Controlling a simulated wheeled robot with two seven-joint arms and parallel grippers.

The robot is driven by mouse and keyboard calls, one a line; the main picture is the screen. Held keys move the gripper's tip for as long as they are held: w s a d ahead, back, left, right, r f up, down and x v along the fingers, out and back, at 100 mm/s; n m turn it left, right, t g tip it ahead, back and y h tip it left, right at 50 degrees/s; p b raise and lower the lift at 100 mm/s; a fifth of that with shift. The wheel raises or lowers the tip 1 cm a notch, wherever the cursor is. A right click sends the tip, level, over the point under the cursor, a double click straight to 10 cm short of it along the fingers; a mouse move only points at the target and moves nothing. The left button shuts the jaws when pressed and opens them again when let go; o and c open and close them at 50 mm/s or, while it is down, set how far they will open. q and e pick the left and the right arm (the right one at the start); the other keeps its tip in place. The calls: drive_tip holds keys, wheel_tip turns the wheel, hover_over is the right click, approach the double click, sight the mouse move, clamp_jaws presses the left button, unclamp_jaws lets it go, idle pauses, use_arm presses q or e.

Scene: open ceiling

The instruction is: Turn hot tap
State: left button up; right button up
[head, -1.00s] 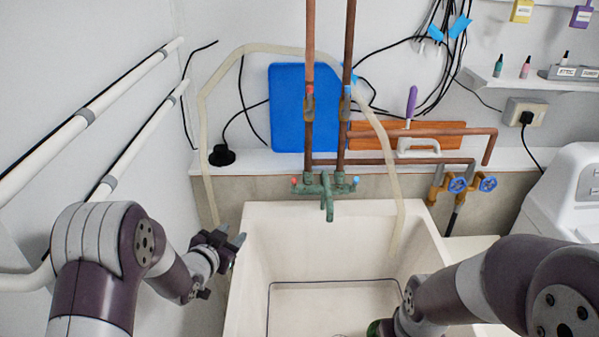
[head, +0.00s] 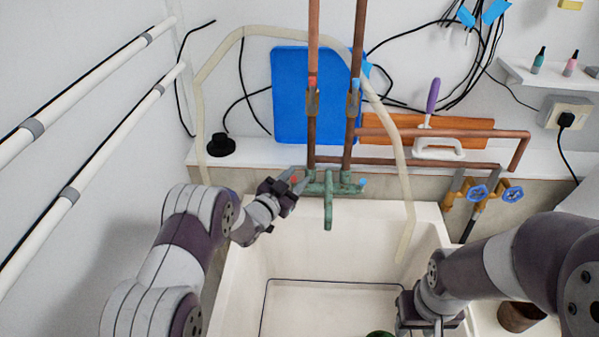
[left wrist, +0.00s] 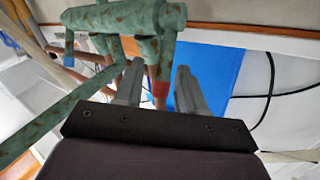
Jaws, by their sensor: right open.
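The green weathered tap (head: 328,205) is mounted above the back of the sink, with copper pipes rising from it. Its red-tipped hot handle (head: 294,179) is on the left, and its blue-tipped cold handle (head: 362,182) is on the right. My left gripper (head: 300,176) is at the hot handle. In the left wrist view, its two grey fingers (left wrist: 160,84) are apart, and the red tip (left wrist: 162,93) shows between them without clearly being clamped. My right gripper (head: 428,325) is low over the sink's right side, open, its fingertips partly cut off by the frame.
The pale sink (head: 330,258) has a clear basin, apart from a green thing at the bottom edge. A hose (head: 402,180) arcs around the pipes. Blue-wheeled valves (head: 477,193) are to the right. A blue board (head: 290,95) leans behind.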

use_arm(q)
drive_tip(key=shift+w+d+r, duration=0.1)
drive_tip(key=shift+w+d, duration=0.1)
drive_tip(key=shift+w, duration=0.2)
drive_tip(key=shift+w+d, duration=0.1)
drive_tip(key=shift+w, duration=0.1)
use_arm(e)
drive_tip(key=shift+s+a+r, duration=0.2)
drive_tip(key=shift+s+r, duration=0.1)
use_arm(q)
drive_tip(key=shift+w, duration=0.1)
use_arm(e)
drive_tip(key=shift+w, duration=0.1)
